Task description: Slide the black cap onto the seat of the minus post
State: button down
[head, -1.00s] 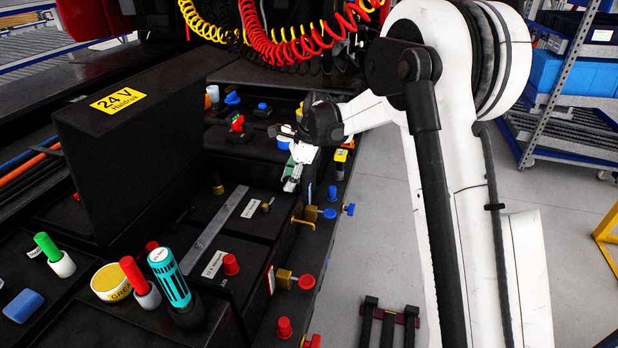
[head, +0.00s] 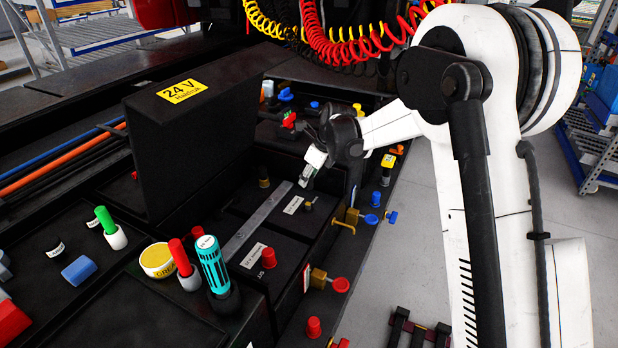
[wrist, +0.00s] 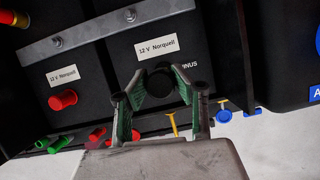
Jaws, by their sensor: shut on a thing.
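My gripper (wrist: 160,84) is shut on the black cap (wrist: 161,90), a dark round piece between the green-sided fingers in the wrist view. In the head view my gripper (head: 307,176) is above the black battery (head: 262,228), close to the minus post (head: 308,206), a small stub beside a white label. In the wrist view the cap and fingers cover the post area and part of the "MINUS" lettering (wrist: 189,64). I cannot tell whether the cap touches the post. The cap is not clear in the head view.
Red and blue knobs (head: 340,285) line the right edge. A teal-banded tool (head: 212,265) stands in front.

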jog(key=shift+f+b, duration=0.1)
jog(key=shift+b, duration=0.25)
jog(key=shift+f+b, duration=2)
jog(key=shift+f, duration=0.8)
jog(key=shift+f+b, duration=1.4)
jog(key=shift+f, duration=0.3)
jog(key=c, duration=1.4)
grip_release()
jog(key=shift+o, duration=0.2)
jog(key=shift+r, duration=0.1)
jog(key=v, duration=1.2)
jog(key=shift+d, duration=0.1)
